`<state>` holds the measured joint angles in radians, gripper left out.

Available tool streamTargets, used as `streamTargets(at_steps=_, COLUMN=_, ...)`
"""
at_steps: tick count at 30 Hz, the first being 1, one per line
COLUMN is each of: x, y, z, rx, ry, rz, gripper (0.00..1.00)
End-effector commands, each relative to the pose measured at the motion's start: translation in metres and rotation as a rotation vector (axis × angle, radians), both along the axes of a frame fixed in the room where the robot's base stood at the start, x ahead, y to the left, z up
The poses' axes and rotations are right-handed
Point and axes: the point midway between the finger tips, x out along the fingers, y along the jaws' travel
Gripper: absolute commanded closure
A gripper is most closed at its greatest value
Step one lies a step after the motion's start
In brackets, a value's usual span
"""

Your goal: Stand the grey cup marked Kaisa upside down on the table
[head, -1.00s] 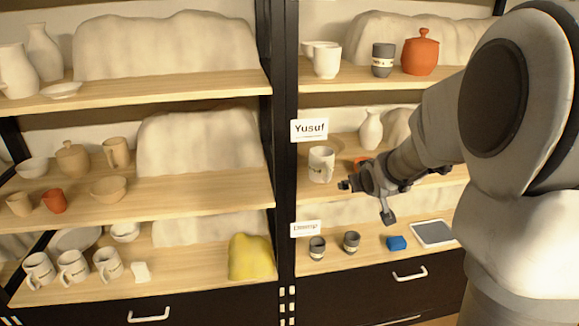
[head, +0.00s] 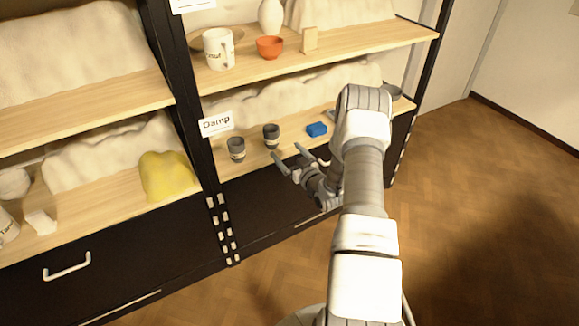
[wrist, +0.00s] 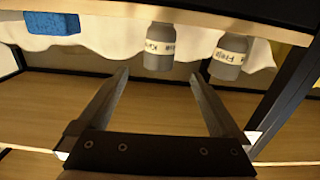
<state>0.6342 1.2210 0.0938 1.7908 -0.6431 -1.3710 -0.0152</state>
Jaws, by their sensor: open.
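The grey cup marked Kaisa (head: 271,136) stands on the shelf under the Damp sign. In the wrist view, where the scene appears upside down, its pale label reads Kaisa (wrist: 160,47). Its upper end looks dark in the head view; I cannot tell whether that is its mouth or its base. A similar grey cup (head: 236,149) stands to its left, with a different name on its label in the wrist view (wrist: 230,55). My gripper (head: 290,153) is open and empty in front of the shelf edge, apart from both cups. No table is in view.
A blue block (head: 317,129) lies right of the cups. The Damp sign (head: 216,124) and a black upright (head: 187,100) are at their left. The shelf above holds a white mug (head: 219,48) and orange bowl (head: 269,47). Open wooden floor (head: 480,190) lies right.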

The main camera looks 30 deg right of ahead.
Motion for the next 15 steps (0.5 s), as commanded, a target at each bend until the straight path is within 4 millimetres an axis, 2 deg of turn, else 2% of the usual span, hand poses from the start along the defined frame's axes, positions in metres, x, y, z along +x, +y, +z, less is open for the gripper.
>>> streamTargets(at_steps=1, x=-0.004, y=-0.001, z=-0.012, rx=0.011, ry=-0.015, rz=-0.001, gripper=0.00)
streamTargets(at_steps=2, x=-0.006, y=-0.001, z=-0.016, rx=0.016, ry=-0.021, rz=-0.001, gripper=0.00)
streamTargets(at_steps=7, x=-0.007, y=-0.001, z=-0.021, rx=0.025, ry=-0.044, rz=0.000, gripper=0.00)
streamTargets(at_steps=15, x=0.019, y=0.000, z=-0.021, rx=0.025, ry=-0.045, rz=0.000, gripper=0.00)
